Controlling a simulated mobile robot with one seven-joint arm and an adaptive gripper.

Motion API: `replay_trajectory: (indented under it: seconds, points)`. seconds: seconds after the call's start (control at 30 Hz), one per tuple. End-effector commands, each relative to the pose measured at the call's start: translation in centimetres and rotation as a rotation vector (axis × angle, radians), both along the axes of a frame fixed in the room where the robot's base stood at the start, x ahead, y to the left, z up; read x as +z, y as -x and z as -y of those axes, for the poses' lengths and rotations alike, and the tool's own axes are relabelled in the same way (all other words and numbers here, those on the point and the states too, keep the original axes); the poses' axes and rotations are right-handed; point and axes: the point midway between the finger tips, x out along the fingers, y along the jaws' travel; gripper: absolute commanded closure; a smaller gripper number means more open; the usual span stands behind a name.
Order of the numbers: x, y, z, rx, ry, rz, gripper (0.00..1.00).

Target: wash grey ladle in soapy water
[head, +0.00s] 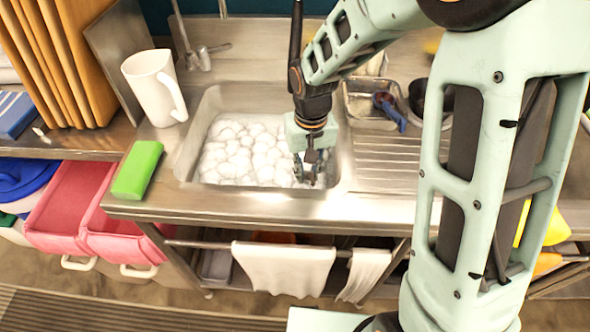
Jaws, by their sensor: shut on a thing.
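The sink (190,150) is filled with white, bubbly foam (240,150). My gripper (311,174) points down into the right end of the sink, with its fingertips at the foam. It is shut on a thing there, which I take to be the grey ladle. The ladle's shape cannot be made out, as the fingers and foam hide it.
A white pitcher (152,85) stands left of the sink, and a green sponge (138,170) lies at the front left edge. A metal tray (360,105) holding a blue-handled utensil (394,115) stands right of the sink, behind the ridged drainboard (385,160). White cloths (285,268) hang below the counter.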

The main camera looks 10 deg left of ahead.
Motion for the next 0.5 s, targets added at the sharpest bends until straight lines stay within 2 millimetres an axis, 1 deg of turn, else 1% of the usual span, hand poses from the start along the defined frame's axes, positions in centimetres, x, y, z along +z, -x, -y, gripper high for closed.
replay_trajectory:
  seconds: [0.07, 0.17, 0.5]
  points:
    - [0.0, 0.0, 0.4, 0.000, 0.000, 0.000, 1.00]
    - [0.0, 0.0, 0.1, 0.003, -0.001, 0.001, 1.00]
    - [0.0, 0.2, -3.2, 0.003, 0.000, 0.001, 1.00]
